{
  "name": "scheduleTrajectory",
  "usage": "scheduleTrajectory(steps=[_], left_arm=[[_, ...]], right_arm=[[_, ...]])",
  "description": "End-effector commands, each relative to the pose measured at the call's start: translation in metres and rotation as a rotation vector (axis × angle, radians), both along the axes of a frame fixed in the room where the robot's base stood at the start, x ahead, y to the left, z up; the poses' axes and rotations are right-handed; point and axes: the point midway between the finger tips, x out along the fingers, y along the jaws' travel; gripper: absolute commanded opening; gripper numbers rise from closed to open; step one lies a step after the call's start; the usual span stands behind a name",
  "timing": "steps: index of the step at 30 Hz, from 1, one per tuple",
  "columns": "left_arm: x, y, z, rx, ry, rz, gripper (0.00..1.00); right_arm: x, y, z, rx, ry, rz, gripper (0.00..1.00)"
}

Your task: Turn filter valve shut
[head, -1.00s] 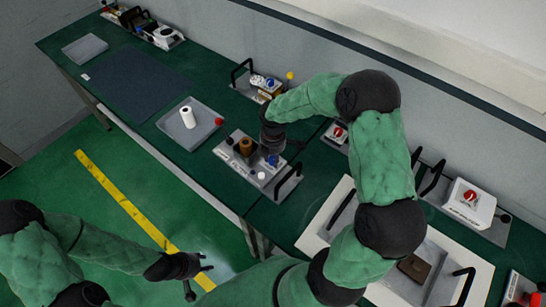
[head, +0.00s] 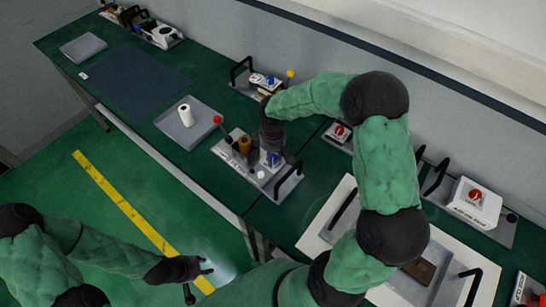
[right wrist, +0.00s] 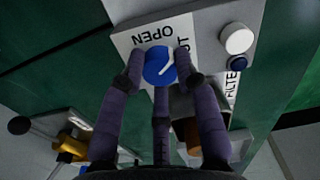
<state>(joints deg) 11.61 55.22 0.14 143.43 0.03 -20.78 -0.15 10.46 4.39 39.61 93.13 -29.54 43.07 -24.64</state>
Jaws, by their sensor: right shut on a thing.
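The pointer aims to the upper right in the right wrist view, toward the visible letters of SHUT. My right gripper (right wrist: 160,72) has its three fingers around the knob and is shut on it. In the head view my right gripper (head: 270,143) is above the grey filter unit (head: 232,160), pointing down. My left gripper (head: 202,281) is open and empty, over the floor left of the bench.
The filter unit carries a white button (right wrist: 238,39), a small dark blue button (right wrist: 238,62) and a black handle (head: 288,180). A grey tray with a white roll (head: 186,116) lies to the left. A yellow-knobbed unit (head: 262,85) stands behind. A dark mat (head: 135,78) lies clear further left.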

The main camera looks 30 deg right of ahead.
Motion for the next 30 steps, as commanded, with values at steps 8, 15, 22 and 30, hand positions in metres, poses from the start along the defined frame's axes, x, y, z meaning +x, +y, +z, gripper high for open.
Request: scheduleTrajectory(steps=[8,15,22,30], left_arm=[[0.0,0.0,-0.012,0.0,0.0,0.0,0.4],[0.0,0.0,-0.019,0.0,0.0,0.0,0.4],[0.0,0.0,-0.024,0.0,0.0,0.0,0.4],[0.0,0.0,-0.027,0.0,0.0,0.0,0.4]], right_arm=[[0.001,-0.001,-0.002,0.0,-0.003,-0.262,0.0],[0.002,-0.002,-0.001,0.0,-0.003,-0.473,0.0],[0.002,-0.002,0.0,0.0,-0.003,-0.627,0.0],[0.001,-0.002,0.0,0.0,-0.003,-0.727,0.0]])
